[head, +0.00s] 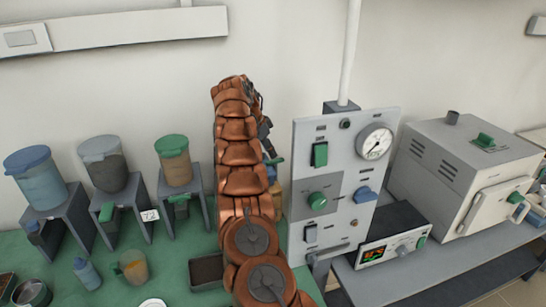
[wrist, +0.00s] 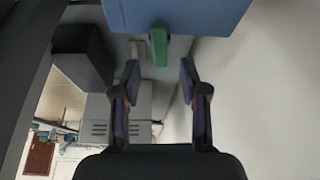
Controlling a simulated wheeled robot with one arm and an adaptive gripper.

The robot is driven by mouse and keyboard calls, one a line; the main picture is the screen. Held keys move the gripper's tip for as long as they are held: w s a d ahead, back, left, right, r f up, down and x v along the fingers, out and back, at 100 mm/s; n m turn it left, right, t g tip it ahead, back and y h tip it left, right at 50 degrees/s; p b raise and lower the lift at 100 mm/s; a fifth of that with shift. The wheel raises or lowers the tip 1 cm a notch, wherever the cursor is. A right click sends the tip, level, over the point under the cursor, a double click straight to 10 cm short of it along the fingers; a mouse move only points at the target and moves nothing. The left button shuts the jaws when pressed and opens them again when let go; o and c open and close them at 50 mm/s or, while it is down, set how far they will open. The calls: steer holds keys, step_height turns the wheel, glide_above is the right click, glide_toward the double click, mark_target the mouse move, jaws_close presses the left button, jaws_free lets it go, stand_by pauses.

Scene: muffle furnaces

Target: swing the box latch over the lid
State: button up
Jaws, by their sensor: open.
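In the wrist view a blue box part (wrist: 205,14) fills the top of the picture. A green latch-like piece (wrist: 158,45) hangs from its lower edge, near the middle. My gripper (wrist: 159,74) is open and empty, with one finger on each side of the line to the green piece. The green piece lies just beyond the fingertips, apparently apart from them. Whether the blue part is the lid or the body I cannot tell.
A grey control panel (head: 328,240) with knobs and a gauge stands close to the arm's right. A furnace (head: 428,180) and a display unit (head: 392,247) stand further right. Several lidded containers, including a green-lidded one (head: 174,168), stand on brackets at left.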

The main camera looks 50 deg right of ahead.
mark_target(275, 160)
steer(key=shift+p+x, duration=0.8)
steer(key=shift+x, duration=1.2)
steer(key=shift+a, duration=0.1)
jaws_close()
